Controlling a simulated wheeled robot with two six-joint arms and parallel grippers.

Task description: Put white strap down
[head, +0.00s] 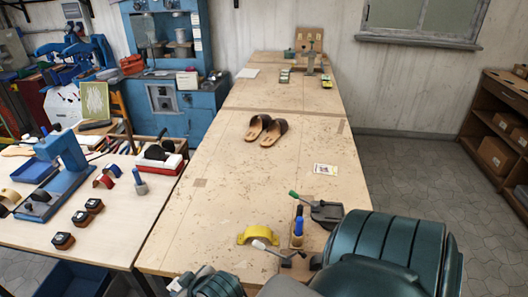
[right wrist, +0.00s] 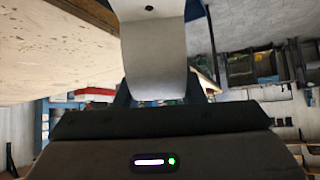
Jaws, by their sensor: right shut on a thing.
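The white strap (right wrist: 155,48) is a broad, curved band that fills the upper middle of the right wrist view. My right gripper (right wrist: 160,100) is shut on it, with dark fingers showing on both sides of its lower end. In the head view my right arm fills the bottom right; I cannot make out its fingers or the white strap there. Part of my left arm shows at the bottom edge, but its gripper is not in view. The wooden table (head: 215,222) lies ahead; its bare top also shows at the upper left of the wrist view.
A yellow strap (head: 258,234) stands near the table's front. Beside it are a blue bottle in a holder (head: 298,227) and a green-handled lever tool (head: 326,214). Two brown sandals (head: 266,130) lie farther back. A side table (head: 110,235) holds a blue press (head: 68,165). The middle of the table is clear.

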